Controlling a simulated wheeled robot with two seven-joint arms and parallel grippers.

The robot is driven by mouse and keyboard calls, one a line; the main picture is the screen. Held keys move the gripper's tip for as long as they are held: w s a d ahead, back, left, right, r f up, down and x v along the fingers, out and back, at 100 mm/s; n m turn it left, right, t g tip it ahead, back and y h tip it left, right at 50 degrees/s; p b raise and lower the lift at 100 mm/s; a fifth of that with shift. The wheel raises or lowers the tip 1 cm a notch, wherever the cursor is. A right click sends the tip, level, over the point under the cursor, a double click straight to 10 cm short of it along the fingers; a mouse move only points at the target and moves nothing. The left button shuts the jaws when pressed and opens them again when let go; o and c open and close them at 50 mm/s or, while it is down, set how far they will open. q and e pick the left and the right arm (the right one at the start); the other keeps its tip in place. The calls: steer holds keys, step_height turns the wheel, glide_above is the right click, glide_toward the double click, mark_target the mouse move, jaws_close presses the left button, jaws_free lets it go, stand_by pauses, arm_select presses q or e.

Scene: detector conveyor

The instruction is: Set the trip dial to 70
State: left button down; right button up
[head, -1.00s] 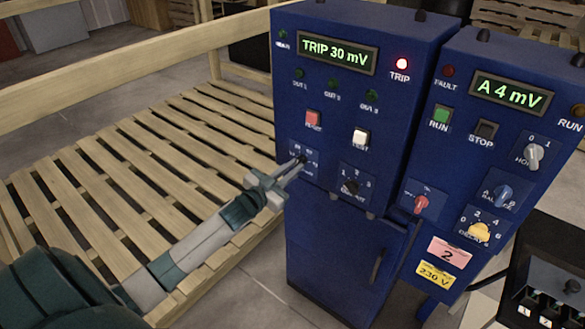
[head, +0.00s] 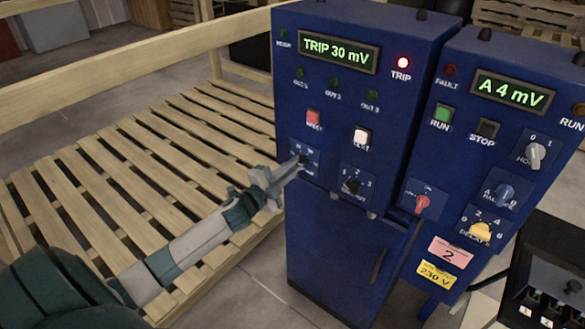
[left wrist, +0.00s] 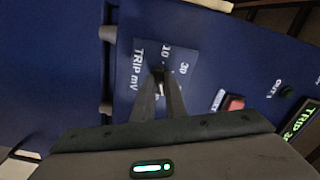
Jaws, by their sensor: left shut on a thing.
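The trip dial (left wrist: 158,77) is a small dark knob on a blue plate, marked "TRIP mV" with 10 and 30 legible in the left wrist view. My left gripper (head: 297,163) reaches it from the left, its fingers shut on the knob; the left wrist view also shows the two fingertips (left wrist: 160,88) meeting on it. The fingers hide much of the dial and its other marks. The display (head: 340,51) above reads "TRIP 30 mV", and the red TRIP lamp (head: 403,62) is lit. My right gripper is not in view.
A red button (head: 314,118), a white button (head: 361,136) and a dark selector (head: 351,187) sit close around the dial. A second blue panel (head: 480,140) reading "A 4 mV" stands to the right. A slatted wooden pallet (head: 120,170) lies at left.

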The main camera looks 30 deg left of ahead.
arm_select(q)
steer(key=m, duration=0.4)
stand_by(0.4)
steer(key=c, duration=1.8)
jaws_free()
steer(key=shift+s, duration=0.15)
